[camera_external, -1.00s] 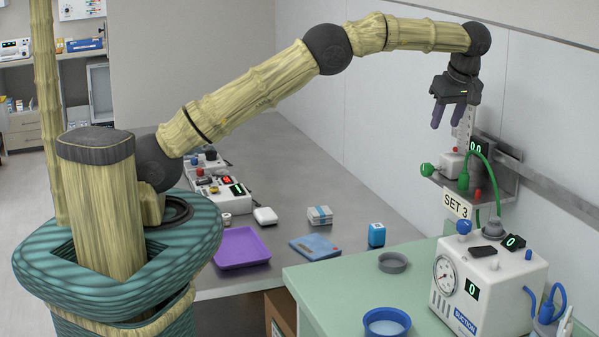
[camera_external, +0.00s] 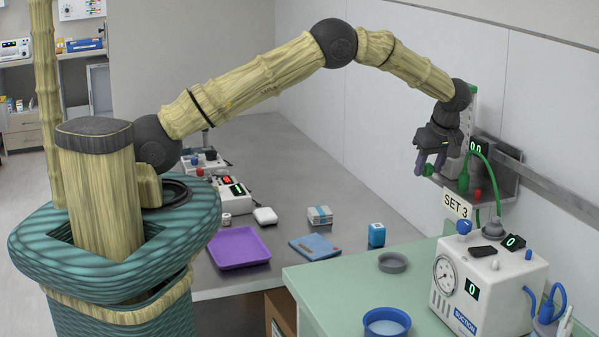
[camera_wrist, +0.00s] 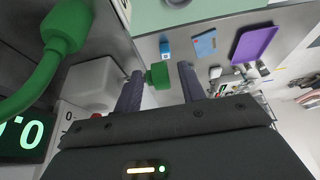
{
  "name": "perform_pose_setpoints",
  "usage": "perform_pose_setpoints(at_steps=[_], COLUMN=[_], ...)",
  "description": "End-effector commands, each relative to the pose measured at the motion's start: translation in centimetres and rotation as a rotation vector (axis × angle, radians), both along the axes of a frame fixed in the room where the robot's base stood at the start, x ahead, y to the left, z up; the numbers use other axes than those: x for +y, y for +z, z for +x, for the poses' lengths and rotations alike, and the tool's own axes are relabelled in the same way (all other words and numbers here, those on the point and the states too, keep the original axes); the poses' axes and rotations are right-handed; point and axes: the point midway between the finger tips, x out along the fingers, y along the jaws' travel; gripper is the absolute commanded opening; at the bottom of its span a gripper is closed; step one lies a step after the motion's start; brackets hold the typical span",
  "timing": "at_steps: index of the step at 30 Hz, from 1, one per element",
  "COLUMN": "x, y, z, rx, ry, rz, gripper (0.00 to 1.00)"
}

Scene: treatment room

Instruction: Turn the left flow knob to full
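The left flow knob is green and sticks out from the left side of the small wall-mounted flow unit. In the external view the knob (camera_external: 428,170) is partly covered by my gripper (camera_external: 432,164). In the wrist view the knob (camera_wrist: 157,75) shows between the two dark fingers of my gripper (camera_wrist: 160,82). It is close to the left finger, with a gap to the right one. The fingers are apart; I cannot tell whether the left one touches. The flow unit's pale housing (camera_wrist: 90,82) is at the left. Its green display (camera_external: 476,147) seems to read 0.0.
A green fitting with a hose (camera_external: 464,178) is just right of my gripper. A "SET 3" sign (camera_external: 457,205) hangs below. A white suction unit (camera_external: 490,288) stands underneath on the green counter (camera_external: 318,284). A blue bowl (camera_external: 387,322) is on that counter. A purple tray (camera_external: 238,248) lies farther left.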

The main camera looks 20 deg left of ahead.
Motion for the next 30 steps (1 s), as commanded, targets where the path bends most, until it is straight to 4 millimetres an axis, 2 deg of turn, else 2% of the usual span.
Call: perform_pose_setpoints(at_steps=[7, 8, 13, 14, 30], x=[0.01, 0.01, 0.03, 0.04, 0.32], y=[-0.12, -0.12, -0.11, -0.11, -0.16], z=[0.03, 0.03, 0.0, 0.0, 0.11], rx=[-0.001, -0.001, 0.001, 0.001, 0.071], ry=[0.0, 0.0, -0.001, -0.001, 0.004], rz=[-0.001, -0.001, 0.001, 0.001, -0.062], gripper=[0.4, 0.36, 0.03, 0.01, 0.01])
